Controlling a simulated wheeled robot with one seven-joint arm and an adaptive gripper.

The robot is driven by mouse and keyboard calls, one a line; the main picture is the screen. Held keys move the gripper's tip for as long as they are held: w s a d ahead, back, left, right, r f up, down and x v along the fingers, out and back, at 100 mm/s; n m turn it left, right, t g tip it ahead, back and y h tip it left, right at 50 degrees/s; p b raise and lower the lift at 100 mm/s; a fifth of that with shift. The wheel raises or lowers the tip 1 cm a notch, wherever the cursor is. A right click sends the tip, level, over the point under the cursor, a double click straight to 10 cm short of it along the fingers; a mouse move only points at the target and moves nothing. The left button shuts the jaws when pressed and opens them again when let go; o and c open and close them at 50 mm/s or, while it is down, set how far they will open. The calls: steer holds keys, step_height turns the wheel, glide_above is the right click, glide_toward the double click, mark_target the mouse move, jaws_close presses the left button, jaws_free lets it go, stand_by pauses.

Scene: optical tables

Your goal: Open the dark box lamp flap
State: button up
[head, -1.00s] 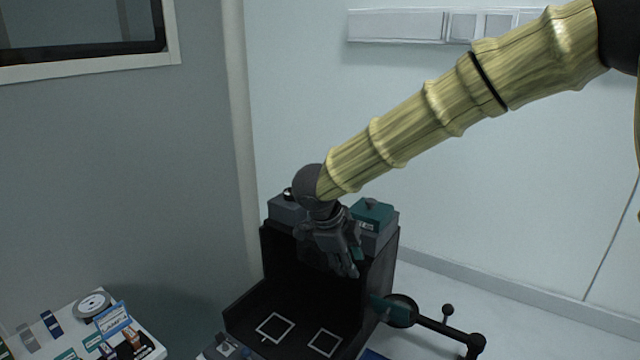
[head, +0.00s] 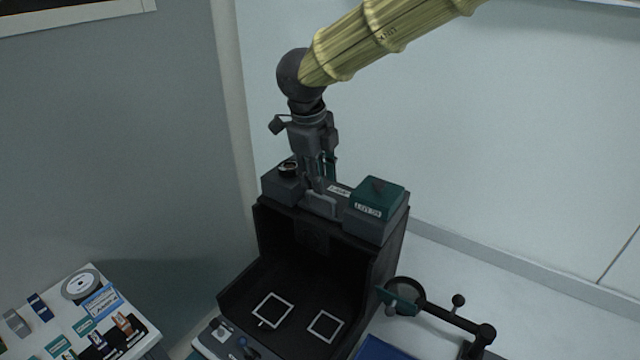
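The dark box (head: 262,228) is a black, open-fronted box with two white square outlines on its floor. On its top, between two housings, is a small grey upright plate (head: 321,205), perhaps the lamp flap, with a small white label beside it. My gripper (head: 316,184) points down just above and behind this plate. Its fingertips are small and partly merge with the grey parts, so their gap and any contact are unclear.
A teal-topped grey housing (head: 377,205) stands on the box's right top, a grey housing with a round knob (head: 284,184) on its left. A jointed black arm with a round magnifier-like head (head: 407,292) is at right. A white board with small parts (head: 40,335) lies lower left.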

mark_target(320, 197)
steer(key=w+f, duration=0.1)
steer(key=f, duration=0.1)
steer(key=w+f, duration=0.1)
steer(key=f, duration=0.1)
steer(key=shift+w+p, duration=0.3)
steer(key=shift+d+f, duration=0.1)
steer(key=shift+f, duration=0.2)
steer(key=shift+s+f, duration=0.15)
steer(key=shift+s+d, duration=0.1)
steer(key=shift+s, duration=0.35)
steer(key=shift+w+f, duration=0.3)
steer(key=shift+w, duration=0.15)
steer(key=shift+c, duration=0.7)
steer(key=shift+s+r, duration=0.1)
steer(key=shift+s, duration=0.05)
jaws_close()
